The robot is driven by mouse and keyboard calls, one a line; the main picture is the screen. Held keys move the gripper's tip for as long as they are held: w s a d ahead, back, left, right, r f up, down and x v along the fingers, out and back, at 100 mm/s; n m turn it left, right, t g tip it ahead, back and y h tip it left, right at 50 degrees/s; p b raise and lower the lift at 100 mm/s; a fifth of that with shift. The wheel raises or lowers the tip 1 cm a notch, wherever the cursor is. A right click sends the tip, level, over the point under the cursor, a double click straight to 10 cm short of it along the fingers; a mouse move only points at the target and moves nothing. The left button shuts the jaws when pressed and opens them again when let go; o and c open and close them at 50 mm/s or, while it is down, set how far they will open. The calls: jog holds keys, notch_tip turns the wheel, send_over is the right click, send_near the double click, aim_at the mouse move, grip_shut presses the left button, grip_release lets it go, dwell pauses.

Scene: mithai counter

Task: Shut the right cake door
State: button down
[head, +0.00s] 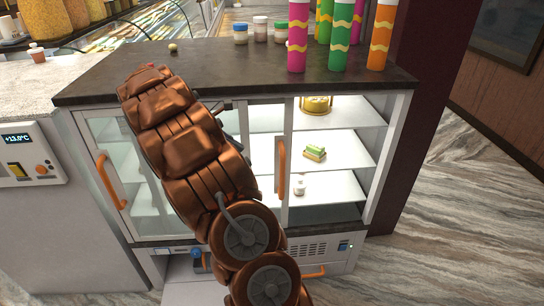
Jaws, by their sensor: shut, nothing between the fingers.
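The glass-fronted cake cabinet stands under the dark counter top. The right cake door, a glass panel with a pale frame, has an upright orange handle (281,167) near the middle of the cabinet front. To the right of that handle the cabinet looks open, with white shelves (345,148) showing directly. The left door has its own orange handle (110,181) at the far left. My copper arm crosses in front of the cabinet and hides much of the middle and left glass.
Several striped tubes (341,35) and small jars (260,28) stand on the dark counter top (230,75). A green-and-yellow sweet (315,153), a small white jar (299,185) and a gold container (316,104) sit on the shelves. Marble floor (460,190) is free at right.

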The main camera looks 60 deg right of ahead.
jog(key=s+d+f+p, duration=0.4)
jog(key=s+d+f, duration=0.2)
jog(key=d, duration=0.3)
jog(key=shift+x, duration=0.9)
jog(key=shift+w+a+f, duration=0.1)
